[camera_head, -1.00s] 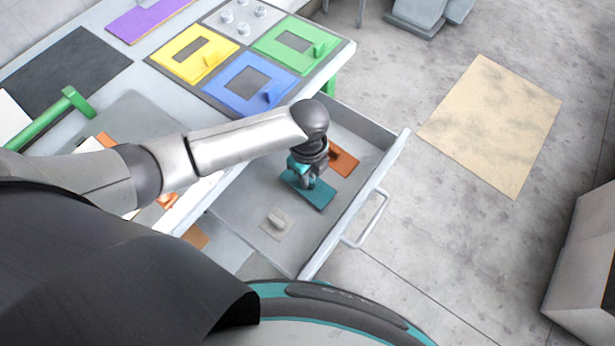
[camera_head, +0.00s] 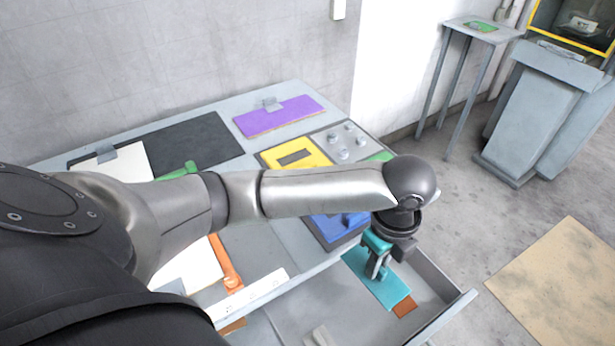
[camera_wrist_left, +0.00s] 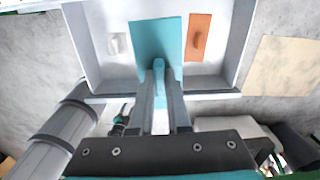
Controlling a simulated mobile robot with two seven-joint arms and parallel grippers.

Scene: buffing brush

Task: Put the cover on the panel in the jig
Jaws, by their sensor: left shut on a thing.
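My left gripper (camera_head: 377,262) is shut on the handle of a flat teal cover (camera_head: 392,291) and holds it over the open drawer (camera_head: 292,318). The wrist view shows the teal cover (camera_wrist_left: 152,38) beyond the fingers (camera_wrist_left: 159,92), its handle between them. The cover looks lifted off the drawer floor and hides part of an orange cover (camera_head: 404,306); the orange one shows whole in the wrist view (camera_wrist_left: 198,38). A small stand (camera_head: 462,32) at the back right bears a green panel (camera_head: 480,27); I cannot tell whether this is the jig. My right gripper is out of view.
On the bench lie a tray with a yellow plate (camera_head: 272,159), a blue plate (camera_head: 333,230) and a partly hidden green plate, plus a purple board (camera_head: 280,116). A pale cover (camera_head: 318,338) lies in the drawer. A beige mat (camera_head: 568,283) lies on the floor.

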